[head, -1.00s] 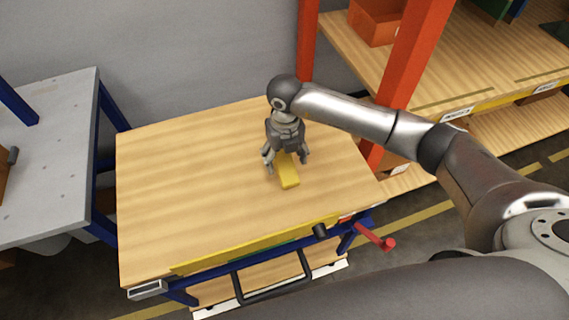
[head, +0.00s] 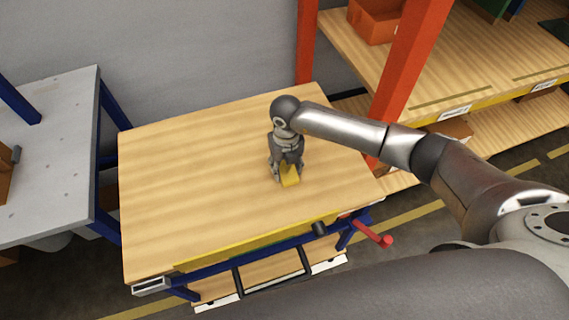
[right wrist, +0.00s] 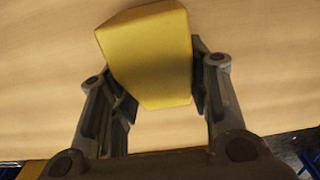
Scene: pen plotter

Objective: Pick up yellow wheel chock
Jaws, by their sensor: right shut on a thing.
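The yellow wheel chock (head: 290,177) is on the wooden tabletop (head: 200,190), right of its middle. My right gripper (head: 286,172) is above it, pointing down, with its fingers closed on the chock's sides. In the right wrist view the chock (right wrist: 150,55) sits between the two fingertips (right wrist: 160,90), and both pads are against it. I cannot tell whether the chock still touches the tabletop. My left gripper is not in view.
A grey metal table (head: 50,150) stands at the left. Wooden shelves with red-orange posts (head: 410,60) and an orange bin (head: 375,20) stand at the back right. A red-handled crank (head: 375,235) sticks out at the table's front. Most of the tabletop is clear.

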